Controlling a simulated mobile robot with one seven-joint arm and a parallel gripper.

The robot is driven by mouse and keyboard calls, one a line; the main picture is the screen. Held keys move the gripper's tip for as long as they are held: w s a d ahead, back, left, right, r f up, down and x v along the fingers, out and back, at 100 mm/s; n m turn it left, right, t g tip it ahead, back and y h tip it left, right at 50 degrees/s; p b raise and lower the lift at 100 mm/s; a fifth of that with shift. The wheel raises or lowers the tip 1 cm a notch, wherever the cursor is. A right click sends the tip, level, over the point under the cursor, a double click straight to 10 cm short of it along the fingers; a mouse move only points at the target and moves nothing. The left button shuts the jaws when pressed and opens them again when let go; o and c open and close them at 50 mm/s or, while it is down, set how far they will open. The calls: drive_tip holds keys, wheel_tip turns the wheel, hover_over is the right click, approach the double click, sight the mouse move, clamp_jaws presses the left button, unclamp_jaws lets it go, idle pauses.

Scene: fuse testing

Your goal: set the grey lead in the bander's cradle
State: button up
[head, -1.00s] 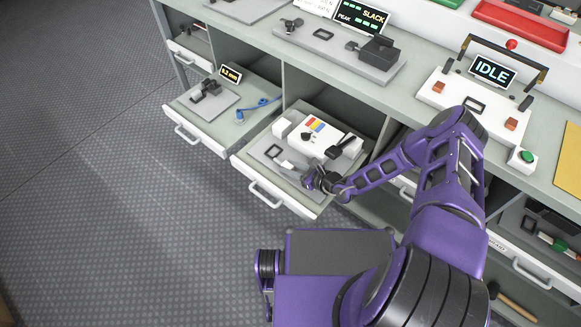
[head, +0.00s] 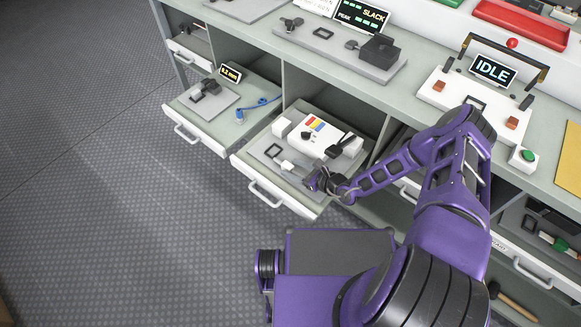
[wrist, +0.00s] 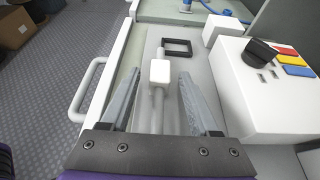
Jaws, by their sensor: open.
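The white bander (head: 298,135), with red, yellow and blue labels and a black knob, sits on a grey plate in the pulled-out middle drawer; it shows at the right of the wrist view (wrist: 238,90). A white block (wrist: 159,71) with pale grey cord, which looks like the grey lead, lies between my gripper's (wrist: 158,82) two open fingers, with a gap on both sides. A small black square frame (wrist: 189,48), maybe the cradle, lies just beyond the block. In the head view my gripper (head: 305,176) is low at the drawer's front right.
The left drawer (head: 196,127) holds a small black device and a blue lead (head: 262,103). The drawer handle (wrist: 88,90) is left of my fingers. A white cube (wrist: 226,30) stands beyond the bander. The bench above carries an IDLE station (head: 490,72).

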drive_tip(key=v, duration=1.5)
drive_tip(key=shift+s+d+r+p, duration=0.2)
drive_tip(key=shift+s+r+p, duration=0.05)
drive_tip(key=shift+r+p, duration=0.1)
